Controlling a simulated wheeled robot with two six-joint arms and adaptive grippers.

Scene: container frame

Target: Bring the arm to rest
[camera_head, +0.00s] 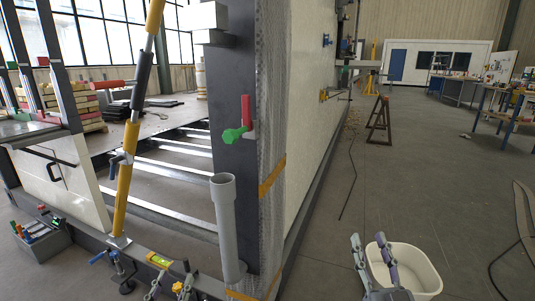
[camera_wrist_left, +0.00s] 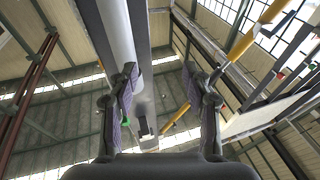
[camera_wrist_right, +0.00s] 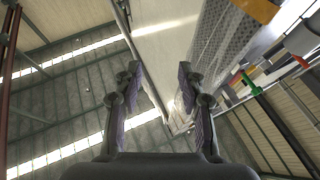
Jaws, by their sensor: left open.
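My left gripper (camera_head: 172,283) is low at the bottom edge of the head view, in front of the container frame's lower sill (camera_head: 205,284). In the left wrist view (camera_wrist_left: 160,85) its fingers stand apart with nothing between them. My right gripper (camera_head: 368,240) is to the right of the frame, in front of a white bin (camera_head: 424,270), which it partly covers. In the right wrist view (camera_wrist_right: 160,75) its fingers are also apart and empty. Both wrist views look up toward the roof.
A grey pipe (camera_head: 228,235) stands upright at the frame's corner post, below a red and green handle (camera_head: 240,130). A yellow strut (camera_head: 125,180) leans at the left. A toolbox (camera_head: 42,244) sits on the floor at far left. Open floor lies right of the frame.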

